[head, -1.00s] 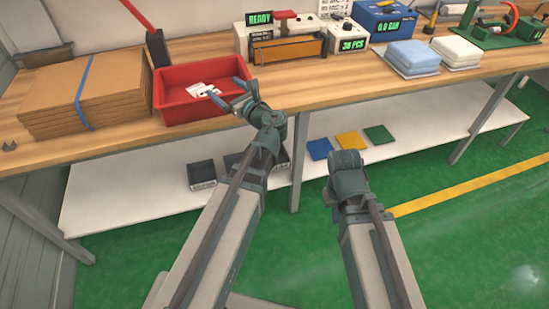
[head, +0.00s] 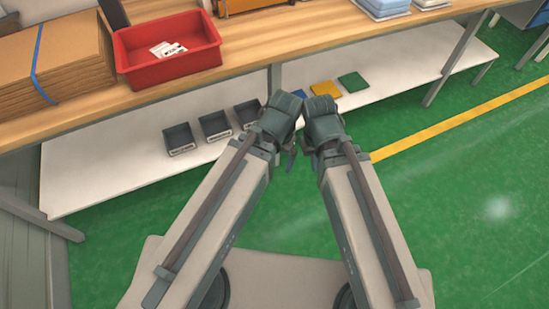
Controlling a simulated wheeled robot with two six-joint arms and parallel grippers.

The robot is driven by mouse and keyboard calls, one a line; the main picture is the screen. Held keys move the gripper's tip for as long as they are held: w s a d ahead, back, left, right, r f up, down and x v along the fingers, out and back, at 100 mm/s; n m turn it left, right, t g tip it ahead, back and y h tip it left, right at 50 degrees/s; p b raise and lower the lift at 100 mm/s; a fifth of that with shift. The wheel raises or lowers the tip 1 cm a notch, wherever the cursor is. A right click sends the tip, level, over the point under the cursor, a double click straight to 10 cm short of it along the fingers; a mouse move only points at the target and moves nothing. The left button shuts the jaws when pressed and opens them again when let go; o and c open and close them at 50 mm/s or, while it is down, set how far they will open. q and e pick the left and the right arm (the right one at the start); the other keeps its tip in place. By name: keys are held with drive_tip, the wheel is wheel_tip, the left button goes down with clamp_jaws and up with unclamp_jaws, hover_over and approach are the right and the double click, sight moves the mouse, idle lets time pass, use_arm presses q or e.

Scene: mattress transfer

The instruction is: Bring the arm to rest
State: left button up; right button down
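My two arms reach forward side by side, and their dark wrist ends nearly meet in front of the bench, above the lower shelf. My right gripper (head: 308,142) is folded down and back behind its wrist, and only small dark parts of it show. My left gripper is mostly hidden by its own arm and wrist. I cannot tell whether either gripper is open or shut. I see nothing held in them. Both wrists look clear of the red bin (head: 168,49) and the wooden bench top (head: 262,48).
White slips (head: 167,49) lie in the red bin. Strapped cardboard (head: 55,65) is at the left. The white lower shelf (head: 105,165) bears small dark trays (head: 214,126) and yellow (head: 326,89) and green (head: 353,82) squares. Green floor (head: 455,190) is open at the right.

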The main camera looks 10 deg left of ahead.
wheel_tip(320, 180, up, 14)
drive_tip(key=p, duration=1.4)
